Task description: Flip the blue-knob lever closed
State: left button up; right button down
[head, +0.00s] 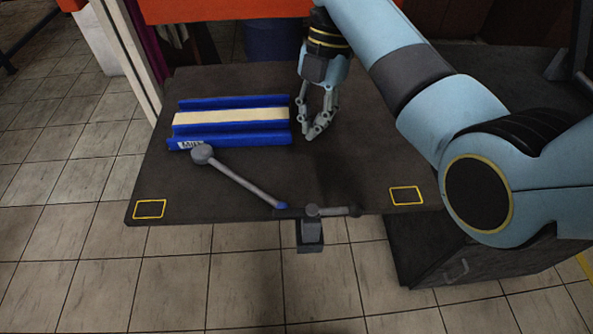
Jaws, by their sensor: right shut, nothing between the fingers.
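A grey lever rod (242,178) lies slanted over the dark table, with a round grey ball (202,154) at its far left end. A small blue part (281,205) shows at its near end, beside a grey clamp (312,228) on the table's front edge. A short grey bar (335,211) extends right from the clamp. My right gripper (312,136) is shut and empty, pointing down behind the clamp and right of the blue tray. It appears apart from the lever. My left gripper is not in view.
A blue tray (230,129) with a cream strip (232,116) sits on the table (190,195), behind the lever. Yellow-outlined rectangles mark the left (149,209) and right (406,195) front corners. The table between gripper and clamp looks clear.

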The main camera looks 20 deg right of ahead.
send_near(291, 197)
jog(key=f, duration=0.3)
jog(key=w+d+f, duration=0.1)
jog(key=f, duration=0.1)
jog(key=shift+d+f, duration=0.1)
jog(key=shift+f, duration=0.3)
jog(key=shift+s+a+p, duration=0.35)
jog(key=shift+s+a, duration=0.35)
jog(key=shift+a, duration=0.25)
jog(key=shift+s+a+f, duration=0.2)
jog(key=shift+s+a, duration=0.2)
